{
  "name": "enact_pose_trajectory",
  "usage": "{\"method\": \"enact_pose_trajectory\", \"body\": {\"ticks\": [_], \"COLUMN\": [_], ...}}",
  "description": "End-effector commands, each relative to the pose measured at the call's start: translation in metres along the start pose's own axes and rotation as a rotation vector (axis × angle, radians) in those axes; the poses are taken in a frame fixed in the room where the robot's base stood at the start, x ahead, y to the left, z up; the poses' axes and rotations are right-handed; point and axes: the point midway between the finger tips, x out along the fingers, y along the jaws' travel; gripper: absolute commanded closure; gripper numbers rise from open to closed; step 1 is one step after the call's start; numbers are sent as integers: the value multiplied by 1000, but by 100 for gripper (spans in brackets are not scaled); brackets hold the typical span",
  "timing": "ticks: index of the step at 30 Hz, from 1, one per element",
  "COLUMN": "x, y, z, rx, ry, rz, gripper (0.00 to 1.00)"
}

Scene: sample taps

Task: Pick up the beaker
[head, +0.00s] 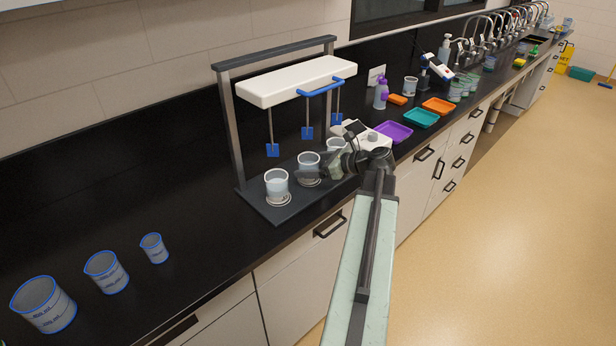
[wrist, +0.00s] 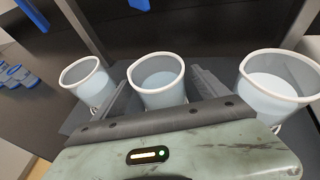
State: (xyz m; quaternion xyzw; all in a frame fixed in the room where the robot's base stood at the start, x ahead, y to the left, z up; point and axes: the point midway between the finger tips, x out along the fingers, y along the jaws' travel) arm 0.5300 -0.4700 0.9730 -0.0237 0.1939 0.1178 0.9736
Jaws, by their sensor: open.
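Three clear beakers with white rims stand upright in a row on the dark base of a stirring stand: a front one (head: 277,187), a middle one (head: 308,162) and a back one (head: 335,146). My gripper (head: 309,173) is at the middle beaker. In the wrist view the middle beaker (wrist: 158,82) stands between my open fingers. Contact with it cannot be told. The front beaker (wrist: 84,78) is left of the fingers and the back beaker (wrist: 275,85) is right. Three blue-rimmed graduated beakers (head: 106,271) stand apart on the counter at left.
The stand's white head (head: 297,80) overhangs the row, with blue paddles (head: 307,133) hanging above the beakers. A post (head: 231,130) rises behind the front beaker. Purple (head: 393,132), teal (head: 421,118) and orange (head: 438,105) trays lie beyond. The counter left of the stand has free room.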

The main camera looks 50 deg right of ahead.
Motion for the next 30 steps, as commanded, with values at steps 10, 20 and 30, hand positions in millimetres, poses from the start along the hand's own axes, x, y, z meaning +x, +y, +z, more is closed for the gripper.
{"method": "enact_pose_trajectory", "body": {"ticks": [10, 20, 30], "x": [10, 11, 6], "y": [0, 1, 1], "z": [1, 1, 11], "rx": [1, 0, 0], "ry": [0, -1, -1], "rz": [0, 2, 2], "gripper": [38, 90, 90]}}
